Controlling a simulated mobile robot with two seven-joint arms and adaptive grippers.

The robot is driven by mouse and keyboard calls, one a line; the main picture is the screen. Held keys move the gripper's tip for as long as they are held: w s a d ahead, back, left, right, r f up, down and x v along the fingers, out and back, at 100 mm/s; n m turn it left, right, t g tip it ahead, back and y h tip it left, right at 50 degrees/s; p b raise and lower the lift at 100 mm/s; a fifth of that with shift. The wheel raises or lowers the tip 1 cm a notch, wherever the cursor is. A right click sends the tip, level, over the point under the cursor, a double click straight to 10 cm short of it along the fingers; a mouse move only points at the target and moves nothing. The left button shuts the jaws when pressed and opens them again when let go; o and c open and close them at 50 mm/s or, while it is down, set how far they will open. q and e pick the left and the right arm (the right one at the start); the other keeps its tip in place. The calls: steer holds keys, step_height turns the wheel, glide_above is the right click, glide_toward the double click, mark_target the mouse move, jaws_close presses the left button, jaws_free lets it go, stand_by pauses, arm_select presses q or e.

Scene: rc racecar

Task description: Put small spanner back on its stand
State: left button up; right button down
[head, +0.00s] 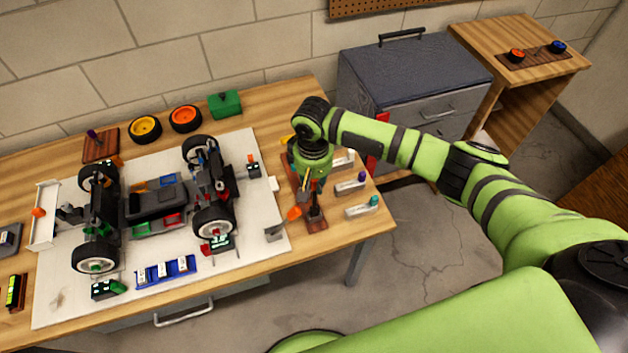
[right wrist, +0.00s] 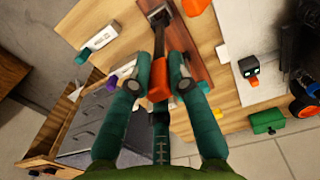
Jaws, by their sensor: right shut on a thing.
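My right gripper (head: 310,192) points down over the wooden tool stand (head: 317,226) at the right end of the workbench. In the right wrist view, its two teal fingers (right wrist: 157,86) are closed on an orange-handled tool (right wrist: 158,80), which I take to be the small spanner. Its dark shaft reaches toward the top of that view, over the brown stand (right wrist: 190,60). I cannot tell whether the tool touches the stand. Another orange piece (head: 294,212) shows beside the stand. My left gripper is out of view.
An RC car (head: 155,200) stands on a white mat (head: 60,300) to the left. Small white holders (head: 362,210) sit right of the stand, near the table edge. A grey drawer cabinet (head: 420,80) and a wooden side table (head: 480,30) stand behind at right.

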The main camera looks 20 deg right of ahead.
steer(key=shift+p, duration=0.3)
steer(key=shift+p, duration=0.35)
stand_by(0.5)
steer(key=shift+p, duration=0.3)
steer(key=shift+f+b, duration=0.9)
steer(key=shift+f, duration=1.05)
stand_by(0.3)
steer(key=c, duration=1.1)
jaws_free()
steer(key=shift+r, duration=0.1)
step_height(320, 180, up, 12)
steer(key=shift+f, duration=0.1)
